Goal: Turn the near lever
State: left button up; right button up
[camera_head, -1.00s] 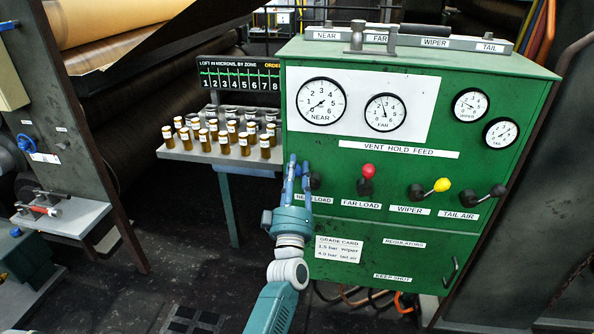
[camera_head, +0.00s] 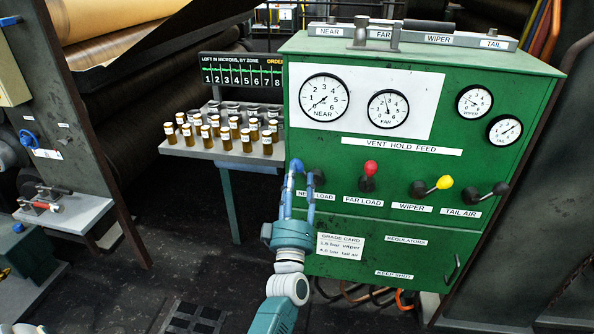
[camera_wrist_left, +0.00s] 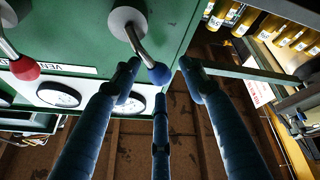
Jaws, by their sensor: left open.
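The near lever stands above the NEAR LOAD label on the green panel. In the head view its dark hub (camera_head: 319,176) shows beside my fingers, which hide the rest. In the left wrist view it has a grey hub (camera_wrist_left: 126,17), a bent metal rod and a blue knob (camera_wrist_left: 159,74). My left gripper (camera_head: 303,168) is open and points up in front of the panel. In the left wrist view its fingers (camera_wrist_left: 160,72) spread around the knob in the picture; I cannot tell whether they touch it. My right gripper is not in view.
The red-knobbed far lever (camera_head: 368,176), yellow-knobbed wiper lever (camera_head: 436,186) and dark tail air lever (camera_head: 489,194) stand to the right. A shelf (camera_head: 178,151) with several amber sample jars is left of the cabinet. Gauges (camera_head: 324,97) sit above the levers.

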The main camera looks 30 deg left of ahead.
pick_arm(q)
jog(key=v, duration=0.4)
jog(key=shift+f, duration=0.1)
dwell(0.3)
